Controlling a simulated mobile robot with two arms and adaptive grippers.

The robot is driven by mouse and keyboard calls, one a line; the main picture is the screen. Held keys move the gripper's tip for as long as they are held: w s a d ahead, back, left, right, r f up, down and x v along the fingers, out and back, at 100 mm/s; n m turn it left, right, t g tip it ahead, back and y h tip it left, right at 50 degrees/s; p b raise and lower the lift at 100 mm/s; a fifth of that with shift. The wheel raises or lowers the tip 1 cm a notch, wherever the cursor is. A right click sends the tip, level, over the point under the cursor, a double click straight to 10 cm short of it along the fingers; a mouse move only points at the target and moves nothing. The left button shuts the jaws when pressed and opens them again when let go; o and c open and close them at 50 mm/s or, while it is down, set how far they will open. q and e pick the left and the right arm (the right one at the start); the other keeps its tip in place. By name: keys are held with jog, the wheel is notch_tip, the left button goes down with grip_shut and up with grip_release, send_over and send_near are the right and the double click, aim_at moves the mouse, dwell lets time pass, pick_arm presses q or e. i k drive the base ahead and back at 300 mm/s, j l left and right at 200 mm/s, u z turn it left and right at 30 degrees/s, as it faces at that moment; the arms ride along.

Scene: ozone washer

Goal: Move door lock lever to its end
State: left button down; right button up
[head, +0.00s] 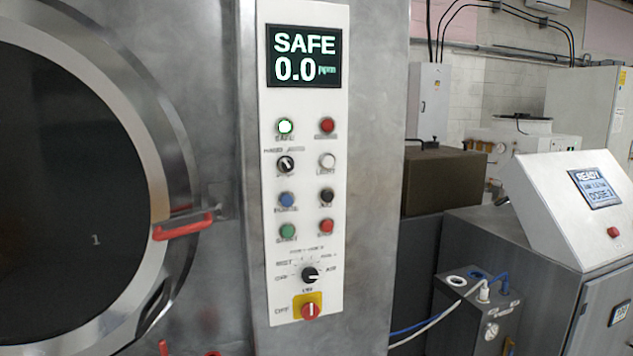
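The door lock lever appears to be the red handle (184,226) in the head view. It lies almost level across the right rim of the round door (70,170), its right end meeting a small metal bracket on the washer's front. The door looks closed, with dark glass inside a wide metal ring. Neither gripper can be clearly made out in the head view, and nothing is seen touching the red handle.
A white control panel (306,240) right of the door has a display reading SAFE 0.0, several buttons and rotary switches. Small red parts (163,347) show at the bottom edge; I cannot tell what they are. A metal cabinet (560,260) and hoses stand at the right.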

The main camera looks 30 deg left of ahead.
aim_at(192, 220)
jog(key=u, duration=1.65)
